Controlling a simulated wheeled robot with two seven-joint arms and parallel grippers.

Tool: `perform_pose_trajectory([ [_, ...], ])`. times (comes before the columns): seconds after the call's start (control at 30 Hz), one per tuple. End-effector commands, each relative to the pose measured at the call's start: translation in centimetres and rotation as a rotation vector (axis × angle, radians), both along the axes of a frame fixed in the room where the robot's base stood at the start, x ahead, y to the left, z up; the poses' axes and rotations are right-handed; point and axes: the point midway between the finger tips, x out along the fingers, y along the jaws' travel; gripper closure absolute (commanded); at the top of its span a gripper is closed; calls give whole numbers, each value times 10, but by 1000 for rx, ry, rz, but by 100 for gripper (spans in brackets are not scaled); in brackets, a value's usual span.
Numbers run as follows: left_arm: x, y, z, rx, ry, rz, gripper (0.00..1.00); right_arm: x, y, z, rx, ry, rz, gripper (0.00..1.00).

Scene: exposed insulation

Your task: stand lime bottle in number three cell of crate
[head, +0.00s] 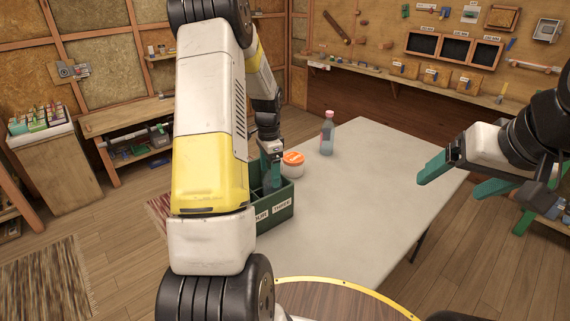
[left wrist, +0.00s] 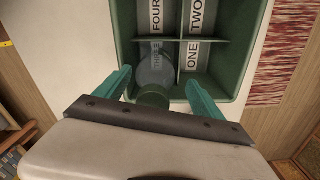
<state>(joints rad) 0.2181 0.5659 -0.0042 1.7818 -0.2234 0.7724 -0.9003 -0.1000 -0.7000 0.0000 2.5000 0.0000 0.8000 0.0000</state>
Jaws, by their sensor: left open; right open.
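The green crate (head: 272,212) stands on the table, with labels on its front wall. From above in the left wrist view, its divided cells show floor labels FOUR, TWO, THREE and ONE. A clear, greyish bottle with a dark green cap (left wrist: 156,70) is in cell three; it looks roughly upright, and the THREE label shows through it. I take it to be the lime bottle. My left gripper (left wrist: 160,92) is open over the crate, its teal fingers apart on either side of the bottle's cap. My right gripper (head: 477,178) is open and empty, off the table's right side.
An orange-lidded white jar (head: 292,164) stands just behind the crate. A bluish bottle with a pink cap (head: 327,134) stands farther back on the grey table (head: 375,185). The table's middle and right are clear. My left arm hides the crate's left part in the head view.

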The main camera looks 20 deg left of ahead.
Motion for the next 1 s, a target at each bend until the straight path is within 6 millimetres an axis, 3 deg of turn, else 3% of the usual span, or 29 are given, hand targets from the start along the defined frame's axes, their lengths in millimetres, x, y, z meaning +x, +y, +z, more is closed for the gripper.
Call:
perform_pose_trajectory([
  [0.4, 2, 0, 90, 0, -6, 0, 22, 0, 0, 0, 0, 0, 0, 18],
  [0.73, -3, -3, 129, -1, -14, 12, 22, 0, 0, 0, 0, 0, 0, 18],
  [0.87, -21, -20, 160, -9, -69, 78, 22, 0, 0, 0, 0, 0, 0, 18],
  [1.0, -65, -51, 204, -44, -167, 214, 22, 0, 0, 0, 0, 0, 0, 18],
])
